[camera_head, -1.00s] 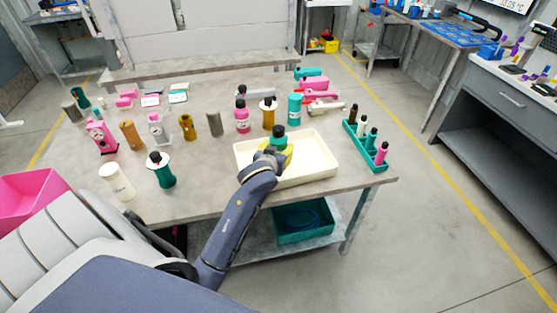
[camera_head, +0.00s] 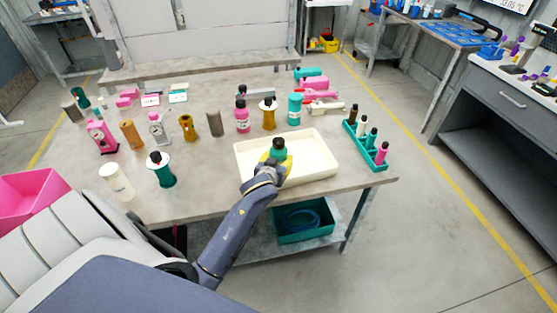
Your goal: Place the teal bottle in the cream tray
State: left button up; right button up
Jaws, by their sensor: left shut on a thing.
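The cream tray (camera_head: 315,155) lies on the near right part of the table. My left gripper (camera_head: 275,163) is over the left half of the tray, shut on the teal bottle (camera_head: 279,151). The bottle is upright with a dark cap, and its lower part is hidden by the gripper. I cannot tell whether its base touches the tray floor. My right gripper is not in view.
A teal rack (camera_head: 364,146) with several small bottles stands right of the tray. A teal canister (camera_head: 295,109), a pink bottle (camera_head: 242,117) and a brown bottle (camera_head: 268,113) stand behind the tray. The tray's right half is empty.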

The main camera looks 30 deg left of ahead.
pick_arm(q)
jog(key=o, duration=1.4)
jog(key=shift+f, duration=0.1)
jog(key=shift+r, duration=0.2)
jog(key=v, duration=1.2)
